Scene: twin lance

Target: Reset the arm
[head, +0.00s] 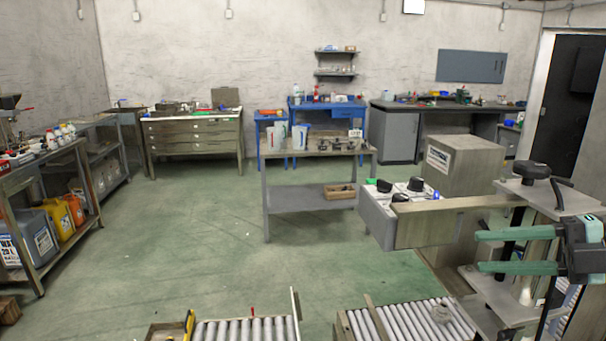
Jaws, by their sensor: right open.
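My right gripper (480,252) shows at the right edge of the head view, with two green fingers pointing left. The fingers are apart and nothing shows between them. It is in front of a grey metal stand (558,198) with a dark knob on top. My left gripper and left arm do not show.
Roller conveyors (245,330) lie at the bottom. A bench section with black knobs (378,215) is at centre right, beside a large grey box (465,165). A metal table (312,190) stands mid-room. Shelving with containers (22,215) lines the left. Green floor at centre left is clear.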

